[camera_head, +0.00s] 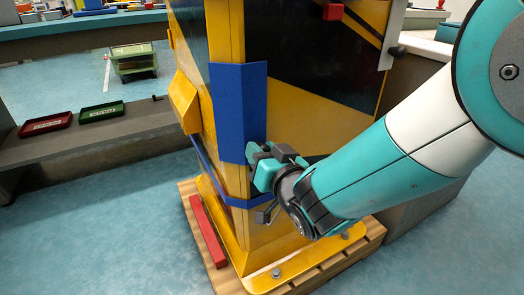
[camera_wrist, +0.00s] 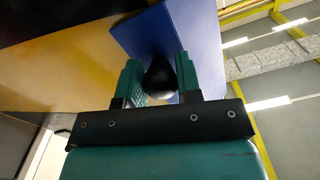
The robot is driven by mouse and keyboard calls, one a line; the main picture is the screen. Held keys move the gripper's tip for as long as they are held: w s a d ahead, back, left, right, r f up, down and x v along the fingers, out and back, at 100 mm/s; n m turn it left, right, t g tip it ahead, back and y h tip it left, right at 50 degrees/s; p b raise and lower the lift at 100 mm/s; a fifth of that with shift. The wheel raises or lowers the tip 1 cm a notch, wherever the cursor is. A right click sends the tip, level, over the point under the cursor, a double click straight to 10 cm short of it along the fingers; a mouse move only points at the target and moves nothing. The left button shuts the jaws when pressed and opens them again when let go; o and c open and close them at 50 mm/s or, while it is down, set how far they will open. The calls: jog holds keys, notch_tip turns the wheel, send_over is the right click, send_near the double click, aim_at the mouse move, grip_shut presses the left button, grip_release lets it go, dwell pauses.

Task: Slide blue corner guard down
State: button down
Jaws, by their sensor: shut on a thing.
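The blue corner guard (camera_head: 228,115) wraps the vertical corner of the yellow and black post, upright, in the head view. In the wrist view its blue panel (camera_wrist: 196,38) rises behind the fingers. My gripper (camera_head: 265,168) is at the guard's lower right edge. In the wrist view my gripper (camera_wrist: 160,78) is shut on a black rounded knob (camera_wrist: 159,75) in front of the blue panel. In the head view the knob is hidden by the fingers.
A blue band (camera_head: 238,201) circles the post below the guard. The yellow base plate (camera_head: 285,273) with bolts sits on a wooden pallet (camera_head: 374,235). A red bar (camera_head: 208,232) lies at its left. Red and green trays (camera_head: 101,111) are on a low bench.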

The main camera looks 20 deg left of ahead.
jog(key=shift+f, duration=0.3)
jog(key=c, duration=1)
grip_release()
jog(key=shift+o, duration=1.1)
jog(key=b+v, duration=1.3)
jog(key=v, duration=0.4)
jog(key=shift+s, duration=0.2)
jog(key=shift+d+r, duration=0.1)
jog(key=shift+d, duration=0.1)
